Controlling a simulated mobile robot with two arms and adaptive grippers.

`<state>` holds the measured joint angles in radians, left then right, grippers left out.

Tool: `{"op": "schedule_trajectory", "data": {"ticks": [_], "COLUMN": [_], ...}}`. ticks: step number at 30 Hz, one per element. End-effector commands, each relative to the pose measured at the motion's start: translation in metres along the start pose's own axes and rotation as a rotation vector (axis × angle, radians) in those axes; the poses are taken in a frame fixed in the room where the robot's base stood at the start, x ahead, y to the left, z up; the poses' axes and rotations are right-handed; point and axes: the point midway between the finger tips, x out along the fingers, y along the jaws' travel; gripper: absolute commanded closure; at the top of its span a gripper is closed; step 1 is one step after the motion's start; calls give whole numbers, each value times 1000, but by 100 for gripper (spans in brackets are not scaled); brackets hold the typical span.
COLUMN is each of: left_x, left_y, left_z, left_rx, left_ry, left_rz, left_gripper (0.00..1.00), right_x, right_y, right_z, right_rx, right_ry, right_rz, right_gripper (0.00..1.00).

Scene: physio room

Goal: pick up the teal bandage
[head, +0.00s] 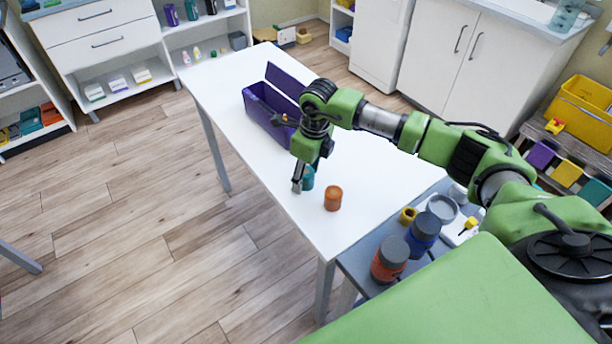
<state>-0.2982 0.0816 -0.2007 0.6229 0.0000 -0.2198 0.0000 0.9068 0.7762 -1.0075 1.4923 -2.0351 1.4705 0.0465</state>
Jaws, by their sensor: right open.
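The teal bandage (308,177) stands on the white table (225,92), partly hidden behind my right gripper. My right gripper (302,184) reaches down at it with its jaws open. One finger shows on the bandage's left side; whether the fingers touch it I cannot tell. An orange bandage roll (333,198) stands just to the right and nearer to me. My left gripper is not in view.
An open purple box (262,112) stands farther back on the table, left of my right arm. A grey side table (360,262) at the front right holds jars, a yellow roll and a bowl. The table's left part and far end are clear.

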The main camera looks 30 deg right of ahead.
Motion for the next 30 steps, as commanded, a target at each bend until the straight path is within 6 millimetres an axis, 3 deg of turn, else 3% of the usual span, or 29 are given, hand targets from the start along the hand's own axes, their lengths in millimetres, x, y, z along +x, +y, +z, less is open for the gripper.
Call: {"op": "schedule_trajectory", "data": {"ticks": [5, 10, 23, 30], "left_x": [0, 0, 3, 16], "left_y": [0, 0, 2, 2], "left_z": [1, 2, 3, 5], "left_rx": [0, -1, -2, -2], "left_ry": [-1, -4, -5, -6], "left_rz": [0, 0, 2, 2], "left_gripper": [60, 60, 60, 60], "right_x": [0, 0, -4, -30], "right_y": [0, 0, 0, -1], "right_z": [0, 0, 1, 4], "right_rx": [0, 0, 0, 0], "right_ry": [0, 0, -1, -4], "right_rz": [0, 0, -1, -2], "right_gripper": [49, 90, 91, 91]}}
